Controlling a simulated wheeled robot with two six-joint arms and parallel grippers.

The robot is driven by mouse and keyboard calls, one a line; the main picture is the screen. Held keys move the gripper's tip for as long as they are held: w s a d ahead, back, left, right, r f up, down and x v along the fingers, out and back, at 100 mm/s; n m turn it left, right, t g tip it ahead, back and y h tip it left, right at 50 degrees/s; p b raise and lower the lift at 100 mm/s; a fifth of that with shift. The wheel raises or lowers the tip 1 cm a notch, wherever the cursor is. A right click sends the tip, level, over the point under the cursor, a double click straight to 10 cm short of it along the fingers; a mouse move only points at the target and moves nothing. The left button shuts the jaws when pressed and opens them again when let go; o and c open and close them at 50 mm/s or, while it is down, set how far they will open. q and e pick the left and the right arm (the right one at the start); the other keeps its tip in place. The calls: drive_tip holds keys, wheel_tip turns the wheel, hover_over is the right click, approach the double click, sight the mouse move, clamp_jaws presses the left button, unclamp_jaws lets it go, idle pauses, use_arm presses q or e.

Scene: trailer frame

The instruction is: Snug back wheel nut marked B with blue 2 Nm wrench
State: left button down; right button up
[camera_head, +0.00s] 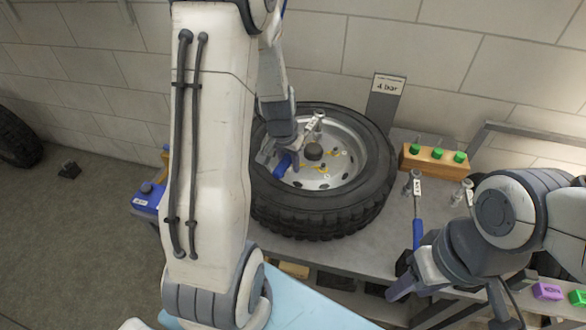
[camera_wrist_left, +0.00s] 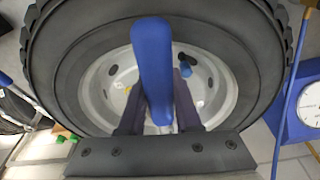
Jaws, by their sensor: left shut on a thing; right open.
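The wheel (camera_head: 345,205) lies flat on the grey bench, its pale rim facing up with several holes and small yellow marks. My left gripper (camera_head: 283,152) is over the rim, shut on a blue-handled wrench (camera_head: 284,166). The wrench's metal head with a white tag (camera_head: 316,122) reaches towards the rim's far side. In the left wrist view the blue handle (camera_wrist_left: 152,70) stands between the fingers of my left gripper (camera_wrist_left: 158,112). I cannot read which nut is marked B, nor whether the wrench sits on one. My right gripper (camera_head: 408,286) is open at the bench's front edge.
Another blue-handled wrench (camera_head: 418,232) lies right of the wheel, near a further tagged tool (camera_head: 463,192). A wooden block with green-topped pieces (camera_head: 434,161) and a "4 bar" sign (camera_head: 388,88) stand behind. A blue box (camera_head: 148,197) is left; purple (camera_head: 546,291) and green blocks are lower right.

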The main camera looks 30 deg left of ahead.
idle(0.3)
use_arm(q)
drive_tip(key=shift+a+f+b, duration=0.15)
drive_tip(key=shift+a+b, duration=0.25)
drive_tip(key=shift+b, duration=0.15)
drive_tip(key=shift+a+m+b, duration=0.5)
drive_tip(key=shift+a+b, duration=0.05)
drive_tip(key=shift+b, duration=0.15)
drive_tip(key=shift+a+m+b, duration=0.4)
drive_tip(key=shift+a+b, duration=0.05)
drive_tip(key=shift+a, duration=0.25)
